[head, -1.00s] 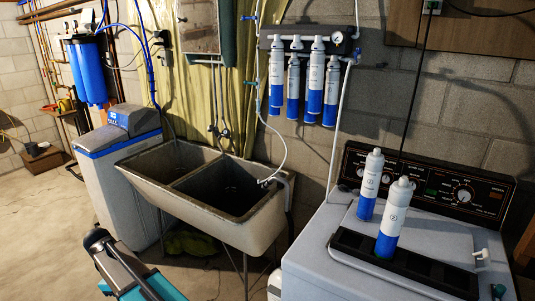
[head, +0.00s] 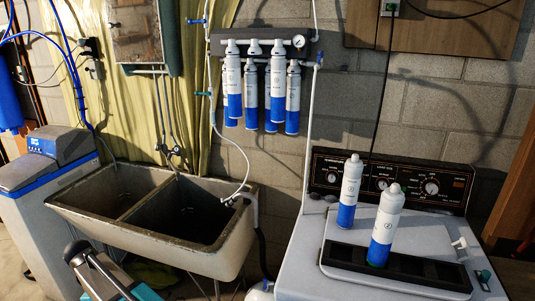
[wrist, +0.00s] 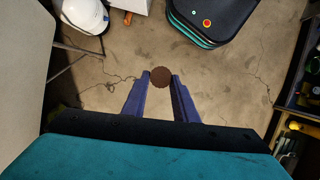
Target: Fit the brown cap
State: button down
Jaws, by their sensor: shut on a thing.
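My gripper (wrist: 160,82) is in the wrist view, its two purple-blue fingers closed on the round, dark brown cap (wrist: 160,77). The cap sits at the fingertips, its flat face toward the camera, with bare floor behind it. The head view shows part of my arm at the lower left, but neither the fingers nor the cap can be made out there. I cannot tell from these frames which part the cap matches.
The head view shows a water softener (head: 48,165), a double sink (head: 155,220), several hanging filter cartridges (head: 263,90), and a washer (head: 310,270) bearing two cartridges.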

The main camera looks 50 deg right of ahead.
jog(key=shift+r, duration=0.1)
dwell(0.3)
jog(key=d+r+n+p, duration=0.1)
jog(key=d+r+p, duration=0.1)
jog(key=d+r, duration=0.6)
jog(key=s+d+r+p, duration=0.15)
jog(key=d+r, duration=0.25)
jog(key=d, duration=0.8)
jog(key=d+r+n+p, duration=0.1)
jog(key=d+r+p, duration=0.1)
jog(key=d+r, duration=0.6)
notch_tip(320, 180, up, 29)
jog(key=n+t+h+p, duration=0.1)
jog(key=n+p, duration=0.2)
jog(key=p, duration=0.5)
send_over(357, 155)
jog(key=w+a, duration=0.1)
jog(key=shift+f, duration=0.1)
jog(key=shift+w+f, duration=0.1)
jog(key=shift+f, duration=2.1)
